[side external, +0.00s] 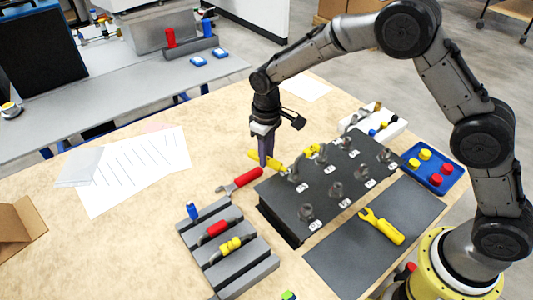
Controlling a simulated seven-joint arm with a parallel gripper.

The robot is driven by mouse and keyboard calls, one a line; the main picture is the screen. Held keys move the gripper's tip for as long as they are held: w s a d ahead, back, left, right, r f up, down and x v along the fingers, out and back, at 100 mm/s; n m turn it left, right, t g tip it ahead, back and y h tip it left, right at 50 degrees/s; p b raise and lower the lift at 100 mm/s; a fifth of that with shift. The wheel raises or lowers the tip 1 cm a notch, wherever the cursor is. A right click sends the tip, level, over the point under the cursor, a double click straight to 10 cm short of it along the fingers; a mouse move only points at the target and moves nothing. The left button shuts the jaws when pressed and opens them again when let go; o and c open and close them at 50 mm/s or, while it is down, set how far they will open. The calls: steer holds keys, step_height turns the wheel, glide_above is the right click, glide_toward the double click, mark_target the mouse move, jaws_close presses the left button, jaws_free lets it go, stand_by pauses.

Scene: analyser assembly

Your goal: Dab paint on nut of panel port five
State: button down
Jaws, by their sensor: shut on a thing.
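A black panel (321,190) stands on the table with several grey port fittings along its top, each with a small white tag. The tags are too small to read, so I cannot tell which port is five. My gripper (265,163) is shut on a yellow pen-like paint marker (254,155), held tilted at the panel's far left corner. The marker's right end (283,169) is close to a fitting there; I cannot tell whether it touches the nut. A yellow piece (312,151) sits at another fitting just right of it.
A red-handled tool (241,181) lies left of the panel. A grey slotted rack (262,274) holds red and yellow tools. A yellow wrench (381,226) lies on a dark mat (340,262). A blue tray (447,184) with caps and a white bin (392,130) stand right. Papers (130,170) lie left.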

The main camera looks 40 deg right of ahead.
mark_target(254, 152)
steer(key=shift+s+d, duration=0.2)
steer(key=shift+s, duration=0.35)
stand_by(1.1)
steer(key=shift+w+a+r, duration=0.1)
steer(key=shift+w+a, duration=0.2)
steer(key=shift+w, duration=0.5)
steer(key=shift+w+a, duration=0.3)
steer(key=shift+w, duration=0.5)
steer(key=shift+w+a+r, duration=0.1)
steer(key=shift+w+a, duration=0.2)
steer(key=shift+w, duration=0.5)
step_height(254, 152, up, 10)
steer(key=shift+f, duration=0.1)
